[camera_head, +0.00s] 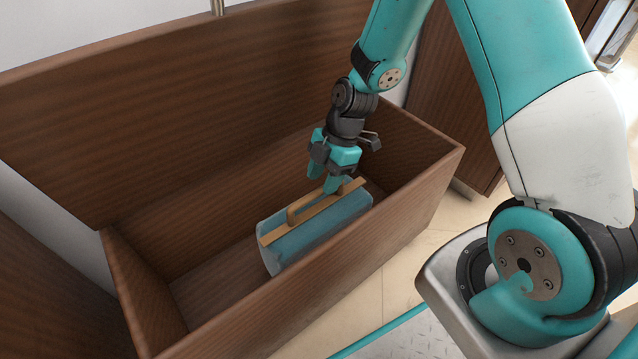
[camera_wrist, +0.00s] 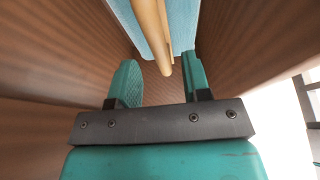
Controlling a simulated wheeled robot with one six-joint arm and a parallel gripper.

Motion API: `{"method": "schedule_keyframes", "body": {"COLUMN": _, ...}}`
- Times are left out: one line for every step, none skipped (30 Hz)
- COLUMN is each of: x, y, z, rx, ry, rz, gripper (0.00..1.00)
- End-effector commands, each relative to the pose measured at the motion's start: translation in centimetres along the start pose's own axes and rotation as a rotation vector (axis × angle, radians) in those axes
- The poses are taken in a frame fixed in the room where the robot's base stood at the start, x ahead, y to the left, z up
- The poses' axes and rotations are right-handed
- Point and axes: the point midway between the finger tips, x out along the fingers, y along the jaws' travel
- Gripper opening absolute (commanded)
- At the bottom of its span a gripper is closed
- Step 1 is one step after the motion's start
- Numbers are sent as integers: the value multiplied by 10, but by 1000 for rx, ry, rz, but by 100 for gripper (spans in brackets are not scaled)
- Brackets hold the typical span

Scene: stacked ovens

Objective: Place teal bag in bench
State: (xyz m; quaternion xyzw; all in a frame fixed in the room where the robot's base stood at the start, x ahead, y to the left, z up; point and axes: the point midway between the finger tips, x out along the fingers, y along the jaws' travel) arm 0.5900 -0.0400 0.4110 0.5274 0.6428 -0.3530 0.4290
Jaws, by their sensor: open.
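The teal bag (camera_head: 318,230) lies inside the open wooden bench (camera_head: 207,282), toward its right part. The bag has a tan wooden strip and handle (camera_head: 297,212) along its top. My gripper (camera_head: 324,182) is inside the bench opening, just above the right end of the bag. In the wrist view my gripper (camera_wrist: 160,85) has its two teal fingers spread apart. The end of the tan strip (camera_wrist: 150,25) and part of the teal bag (camera_wrist: 183,22) show beyond the fingertips. Nothing is held between the fingers. The bag's underside is hidden.
The bench lid (camera_head: 180,105) stands raised at the back. The right end wall (camera_head: 425,150) and the front wall rise around my gripper. The left part of the bench interior is empty. Pale tiled floor (camera_head: 400,265) lies in front of the bench.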

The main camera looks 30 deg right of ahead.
Motion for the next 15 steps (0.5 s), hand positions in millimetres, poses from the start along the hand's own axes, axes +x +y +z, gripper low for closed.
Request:
{"method": "schedule_keyframes", "body": {"x": -20, "y": 1, "z": -2, "rx": 1, "ry": -1, "rz": 3, "gripper": 44}}
{"method": "schedule_keyframes", "body": {"x": -26, "y": 1, "z": -2, "rx": 0, "ry": -1, "rz": 3, "gripper": 44}}
{"method": "schedule_keyframes", "body": {"x": -35, "y": 1, "z": -2, "rx": 0, "ry": -1, "rz": 3, "gripper": 44}}
{"method": "schedule_keyframes", "body": {"x": -41, "y": 1, "z": -2, "rx": 0, "ry": -1, "rz": 3, "gripper": 44}}
{"method": "schedule_keyframes", "body": {"x": -46, "y": 1, "z": -2, "rx": 0, "ry": -1, "rz": 4, "gripper": 44}}
{"method": "schedule_keyframes", "body": {"x": -53, "y": 1, "z": -2, "rx": 0, "ry": -1, "rz": 3, "gripper": 44}}
{"method": "schedule_keyframes", "body": {"x": -57, "y": 0, "z": -2, "rx": 0, "ry": 0, "rz": 2, "gripper": 44}}
{"method": "schedule_keyframes", "body": {"x": -61, "y": 0, "z": -2, "rx": 0, "ry": 0, "rz": 2, "gripper": 44}}
{"method": "schedule_keyframes", "body": {"x": -66, "y": 1, "z": -1, "rx": 0, "ry": 0, "rz": 3, "gripper": 44}}
{"method": "schedule_keyframes", "body": {"x": -69, "y": 1, "z": -1, "rx": 0, "ry": 0, "rz": 3, "gripper": 44}}
{"method": "schedule_keyframes", "body": {"x": -71, "y": 0, "z": -1, "rx": 0, "ry": 0, "rz": 2, "gripper": 44}}
{"method": "schedule_keyframes", "body": {"x": -73, "y": 0, "z": -1, "rx": 1, "ry": 0, "rz": 1, "gripper": 44}}
{"method": "schedule_keyframes", "body": {"x": -76, "y": 0, "z": -2, "rx": 5, "ry": 0, "rz": 1, "gripper": 44}}
{"method": "schedule_keyframes", "body": {"x": -79, "y": 0, "z": -5, "rx": 13, "ry": -1, "rz": 2, "gripper": 44}}
{"method": "schedule_keyframes", "body": {"x": -85, "y": 0, "z": -12, "rx": 33, "ry": -3, "rz": 5, "gripper": 44}}
